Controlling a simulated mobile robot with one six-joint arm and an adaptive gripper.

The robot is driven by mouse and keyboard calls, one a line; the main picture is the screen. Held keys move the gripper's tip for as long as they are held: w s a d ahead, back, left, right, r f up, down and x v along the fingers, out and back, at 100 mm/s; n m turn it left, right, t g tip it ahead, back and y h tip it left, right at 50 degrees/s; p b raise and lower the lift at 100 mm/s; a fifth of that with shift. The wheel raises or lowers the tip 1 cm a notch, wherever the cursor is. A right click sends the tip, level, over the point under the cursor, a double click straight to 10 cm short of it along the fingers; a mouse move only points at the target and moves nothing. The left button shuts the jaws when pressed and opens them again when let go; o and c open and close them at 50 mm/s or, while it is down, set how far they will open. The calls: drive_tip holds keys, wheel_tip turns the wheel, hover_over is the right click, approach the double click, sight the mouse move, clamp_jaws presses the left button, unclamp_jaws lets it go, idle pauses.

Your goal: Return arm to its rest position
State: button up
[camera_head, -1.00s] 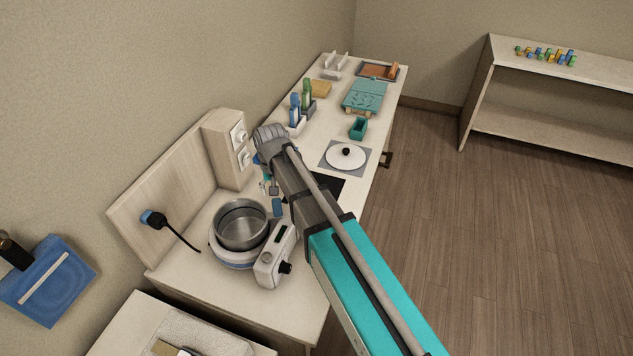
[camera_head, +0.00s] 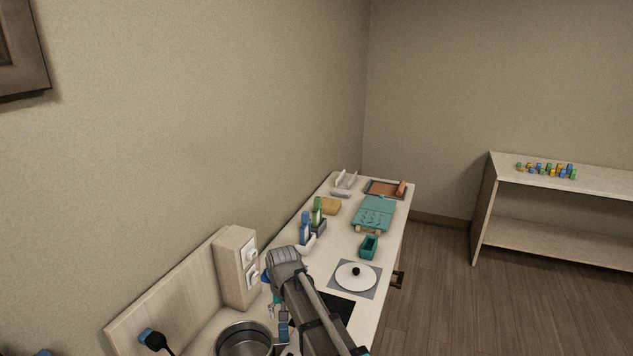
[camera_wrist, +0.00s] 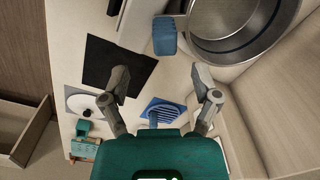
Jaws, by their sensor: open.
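My arm reaches over the worktop in the head view, its grey wrist (camera_head: 285,262) above the counter beside the outlet box. In the wrist view my gripper (camera_wrist: 158,72) is open, with its two grey fingers spread apart and nothing between them. A blue slatted piece (camera_wrist: 165,112) lies on the counter below the fingers. In the head view the pot (camera_head: 245,340) is cut off by the bottom edge, and my gripper's fingers are not clearly visible there.
A black mat (camera_wrist: 112,66) and a white lid (camera_head: 356,276) on a grey mat lie on the worktop. A teal box (camera_head: 369,247), bottles (camera_head: 306,228) and the wooden outlet box (camera_head: 236,268) stand nearby. The floor (camera_head: 440,310) at right is clear.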

drive_tip(key=s+d+f+b, duration=0.3)
drive_tip(key=s+d, duration=0.1)
drive_tip(key=d, duration=0.4)
drive_tip(key=s+d+f+m+b, duration=0.1)
drive_tip(key=s+d+f+b, duration=0.2)
drive_tip(key=d, duration=0.6)
drive_tip(key=s+d+f+b, duration=0.4)
drive_tip(key=d+f+b, duration=0.1)
drive_tip(key=d, duration=0.3)
drive_tip(key=shift+s+d+f, duration=0.15)
drive_tip(key=shift+s+f, duration=0.05)
drive_tip(key=shift+s, duration=0.15)
